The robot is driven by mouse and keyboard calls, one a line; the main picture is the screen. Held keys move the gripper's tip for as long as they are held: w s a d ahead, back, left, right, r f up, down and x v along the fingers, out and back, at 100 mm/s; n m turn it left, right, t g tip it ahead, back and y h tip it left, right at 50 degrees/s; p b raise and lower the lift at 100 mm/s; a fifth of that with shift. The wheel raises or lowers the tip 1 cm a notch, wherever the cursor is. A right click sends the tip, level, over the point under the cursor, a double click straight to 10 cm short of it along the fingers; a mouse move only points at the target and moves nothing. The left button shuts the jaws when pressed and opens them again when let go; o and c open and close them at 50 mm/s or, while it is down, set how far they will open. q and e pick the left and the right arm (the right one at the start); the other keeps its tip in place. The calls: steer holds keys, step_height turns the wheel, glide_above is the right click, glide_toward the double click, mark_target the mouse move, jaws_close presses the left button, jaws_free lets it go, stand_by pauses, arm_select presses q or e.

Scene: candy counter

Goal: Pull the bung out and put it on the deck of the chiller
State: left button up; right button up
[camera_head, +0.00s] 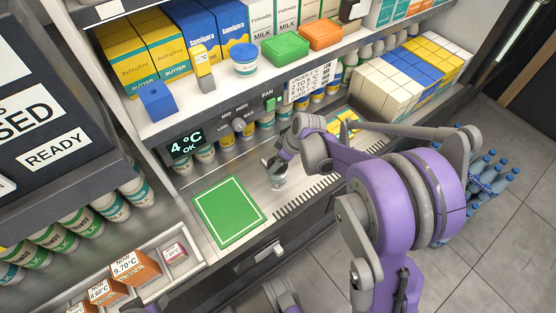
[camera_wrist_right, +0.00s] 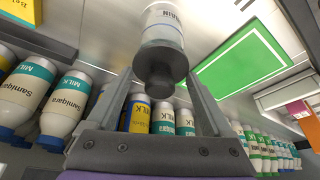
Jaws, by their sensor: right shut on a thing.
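The bung (camera_head: 278,182) is a small pale grey cylinder at the chiller's deck (camera_head: 262,205), just right of a green panel. In the right wrist view the bung (camera_wrist_right: 162,38) fills the top middle, with a label ending in "AIN" and a dark knob towards me. My right gripper (camera_head: 277,163) reaches down over it and is shut on it, with one finger on each side. I cannot tell whether the bung is seated or lifted clear. My left gripper is not clearly in view.
The green white-edged panel (camera_head: 230,212) lies flat on the deck. A dark slotted grille (camera_head: 308,197) runs along the front. Bottles stand behind, under a shelf (camera_head: 215,104) with a temperature display (camera_head: 186,141). Stacked cartons (camera_head: 385,88) are at the right.

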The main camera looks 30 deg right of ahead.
arm_select(q)
steer(key=shift+r, duration=0.15)
arm_select(e)
steer(key=shift+r, duration=0.15)
steer(key=shift+r+p, duration=0.75)
steer(key=shift+r, duration=0.1)
arm_select(q)
steer(key=shift+s+r, duration=0.1)
steer(key=shift+r, duration=0.65)
arm_select(e)
steer(key=w+a+r+m+h, duration=0.25)
steer(key=a+r+m, duration=0.45)
steer(key=a, duration=0.4)
arm_select(q)
step_height(320, 180, up, 22)
steer(key=w+t+p, duration=0.1)
steer(key=p, duration=1.8)
steer(key=shift+w+f, duration=0.15)
steer(key=shift+w, duration=0.2)
arm_select(e)
steer(key=w+v, duration=0.1)
steer(key=v, duration=0.9)
steer(key=shift+d+r+n+t, duration=0.3)
steer(key=shift+d+r, duration=0.05)
steer(key=shift+d, duration=0.05)
arm_select(q)
steer(key=shift+s, duration=0.1)
